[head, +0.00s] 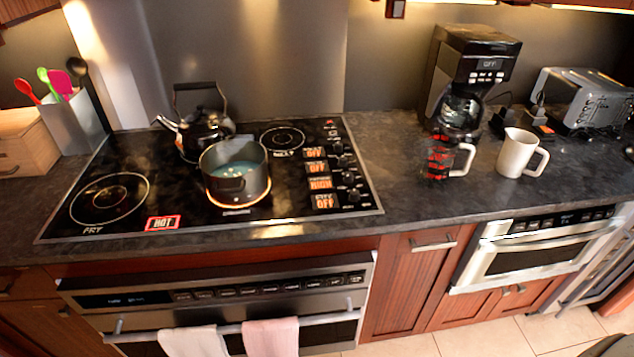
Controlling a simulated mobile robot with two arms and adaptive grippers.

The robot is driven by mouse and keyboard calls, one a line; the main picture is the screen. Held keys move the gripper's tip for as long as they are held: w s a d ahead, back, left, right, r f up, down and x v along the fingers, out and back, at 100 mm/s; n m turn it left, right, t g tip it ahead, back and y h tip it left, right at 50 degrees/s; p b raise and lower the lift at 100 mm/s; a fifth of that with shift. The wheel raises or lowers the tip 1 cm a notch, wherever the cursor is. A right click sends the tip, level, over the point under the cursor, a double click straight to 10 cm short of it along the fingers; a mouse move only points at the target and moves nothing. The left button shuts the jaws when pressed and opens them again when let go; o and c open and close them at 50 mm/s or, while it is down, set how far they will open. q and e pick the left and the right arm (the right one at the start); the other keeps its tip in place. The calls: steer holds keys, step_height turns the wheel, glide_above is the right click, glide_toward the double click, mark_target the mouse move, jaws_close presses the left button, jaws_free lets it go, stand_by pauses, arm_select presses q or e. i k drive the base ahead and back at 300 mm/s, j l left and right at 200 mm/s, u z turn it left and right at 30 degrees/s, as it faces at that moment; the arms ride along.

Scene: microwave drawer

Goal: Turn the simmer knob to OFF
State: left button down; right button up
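A black glass cooktop (185,222) is set in the dark counter. A column of several small black knobs runs down its right side, each beside a lit orange display. The third display from the top (320,183) reads HIGH; the other displays read OFF. The knob beside HIGH (348,177) is dark. The small words above the displays are too blurred for me to tell surely which is simmer. A pot (232,184) of bluish liquid stands on a burner with a glowing orange ring. Neither of my grippers is in view.
A black kettle (206,130) stands behind the pot. A red HOT sign (163,223) is lit at the cooktop's front. A coffee maker (468,75), a patterned mug (440,160), a white mug (518,153) and a toaster (585,100) stand to the right. The counter just right of the knobs is clear.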

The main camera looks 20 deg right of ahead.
mark_target(347, 177)
steer(key=l+u, duration=0.15)
steer(key=l, duration=0.4)
steer(key=k+l+u, duration=0.2)
steer(key=l, duration=0.3)
steer(key=l+u, duration=0.15)
steer(key=l, duration=0.4)
steer(key=k+l+u, duration=0.15)
steer(key=l, duration=0.35)
steer(key=i, duration=0.05)
